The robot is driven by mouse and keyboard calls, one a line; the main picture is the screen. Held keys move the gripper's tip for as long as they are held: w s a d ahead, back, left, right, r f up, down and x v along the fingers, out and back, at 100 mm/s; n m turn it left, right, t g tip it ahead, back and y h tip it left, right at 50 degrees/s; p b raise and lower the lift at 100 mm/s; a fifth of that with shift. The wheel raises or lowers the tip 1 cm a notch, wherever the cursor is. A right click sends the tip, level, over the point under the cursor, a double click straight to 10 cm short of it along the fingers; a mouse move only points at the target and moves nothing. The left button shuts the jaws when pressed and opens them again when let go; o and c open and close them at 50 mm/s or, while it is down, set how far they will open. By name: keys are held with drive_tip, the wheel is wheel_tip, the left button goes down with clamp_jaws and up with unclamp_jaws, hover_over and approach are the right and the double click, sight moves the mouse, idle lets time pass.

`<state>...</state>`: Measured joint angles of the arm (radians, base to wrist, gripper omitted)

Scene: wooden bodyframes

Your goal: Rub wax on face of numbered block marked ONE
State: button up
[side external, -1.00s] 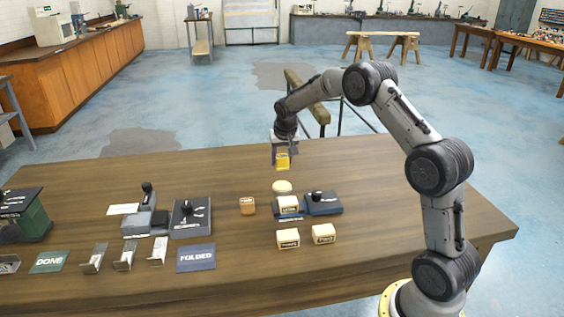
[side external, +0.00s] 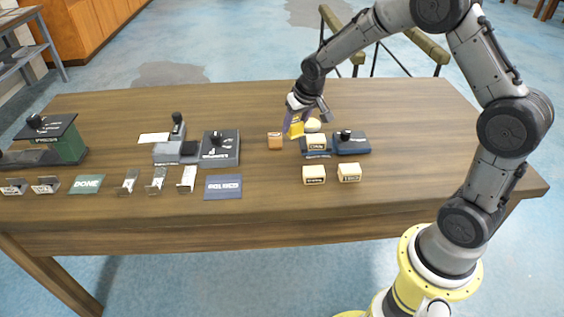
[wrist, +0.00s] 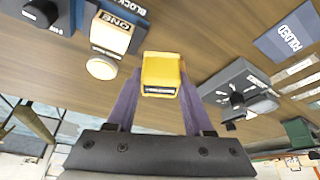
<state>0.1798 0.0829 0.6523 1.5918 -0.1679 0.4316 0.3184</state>
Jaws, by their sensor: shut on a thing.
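My gripper (side external: 299,124) is shut on a yellow block-like piece, likely the wax (side external: 297,130), held above the table and tilted. In the wrist view this yellow piece (wrist: 161,70) sits between my purple fingers (wrist: 158,98), with a dark label strip on its near side. The cream block marked ONE (wrist: 111,34) sits in the dark blue holder lettered BLOCK (wrist: 125,7); the block also shows in the side view (side external: 316,143). The yellow piece is beside the block, apart from it in the wrist view.
A round cream piece (side external: 313,125) is just behind the block. Two more cream blocks (side external: 314,175) (side external: 349,173) lie in front. A small orange-brown block (side external: 275,141) is to the left.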

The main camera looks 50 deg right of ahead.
sight(323, 135)
drive_tip(key=s+a+f+n, duration=0.1)
drive_tip(key=s+a+f+n+y, duration=0.1)
drive_tip(key=s+a, duration=0.1)
drive_tip(key=shift+s+n, duration=0.15)
drive_tip(key=shift+n, duration=0.25)
drive_tip(key=shift+f+n, duration=0.2)
drive_tip(key=shift+n, duration=0.2)
drive_tip(key=shift+w+d+r+y, duration=0.15)
drive_tip(key=shift+w+y, duration=0.05)
drive_tip(key=shift+y, duration=0.1)
drive_tip(key=w+d+r, duration=0.3)
drive_tip(key=d+r, duration=0.3)
drive_tip(key=d, duration=0.2)
drive_tip(key=shift+s+a+f, duration=0.1)
drive_tip(key=shift+s+f, duration=0.05)
drive_tip(key=shift+f, duration=3.95)
drive_tip(key=shift+s+d, duration=0.25)
drive_tip(key=shift+d, duration=0.1)
clamp_jaws()
drive_tip(key=shift+s+d+f, duration=0.15)
drive_tip(key=shift+s+d, duration=1.9)
drive_tip(key=shift+s, duration=0.05)
drive_tip(key=shift+w+a, duration=2.35)
drive_tip(key=shift+a, duration=0.05)
wheel_tip(323, 135, up, 8)
